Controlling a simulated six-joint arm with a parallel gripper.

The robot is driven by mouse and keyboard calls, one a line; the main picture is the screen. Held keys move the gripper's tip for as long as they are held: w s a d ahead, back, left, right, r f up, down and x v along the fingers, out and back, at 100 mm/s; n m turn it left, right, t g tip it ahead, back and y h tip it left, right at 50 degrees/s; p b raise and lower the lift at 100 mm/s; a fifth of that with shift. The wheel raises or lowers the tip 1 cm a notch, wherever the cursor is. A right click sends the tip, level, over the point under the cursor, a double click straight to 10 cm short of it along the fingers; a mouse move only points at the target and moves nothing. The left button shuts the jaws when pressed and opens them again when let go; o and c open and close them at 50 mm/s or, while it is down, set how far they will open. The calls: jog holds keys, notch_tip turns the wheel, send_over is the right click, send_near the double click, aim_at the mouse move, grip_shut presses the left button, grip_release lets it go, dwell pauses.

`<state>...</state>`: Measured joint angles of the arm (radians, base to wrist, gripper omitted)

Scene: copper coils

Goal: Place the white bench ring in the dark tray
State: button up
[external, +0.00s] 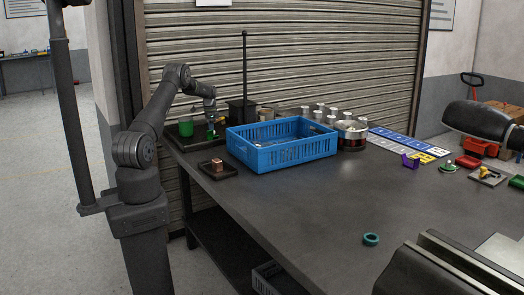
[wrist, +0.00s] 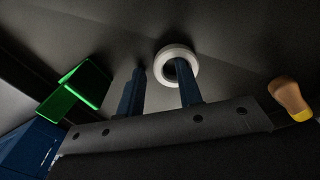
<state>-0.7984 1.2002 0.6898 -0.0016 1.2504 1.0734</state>
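The white bench ring (wrist: 162,55) shows in the wrist view, beyond my fingertips, on a dark surface. My gripper (wrist: 160,68) has its two blue fingers apart. The right fingertip overlaps the ring's hole; whether it is inside or only in front, I cannot tell. The left finger is left of the ring with a gap. In the external view my gripper (external: 211,118) is low at the back left of the bench, and I cannot make out the ring there. A dark tray (external: 231,176) holds a copper-coloured piece. Another dark tray-like base (external: 176,143) lies under a green cup.
A blue crate (external: 285,156) stands right of my gripper. A green block (wrist: 84,86) and a tan handle with a yellow end (wrist: 290,98) flank the fingers in the wrist view. A teal ring (external: 371,240) lies near the front. The bench middle is clear.

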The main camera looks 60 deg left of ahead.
jog(key=shift+r, duration=0.15)
notch_tip(320, 180, up, 12)
dwell(0.4)
notch_tip(320, 180, down, 13)
jog(key=shift+r, duration=2.3)
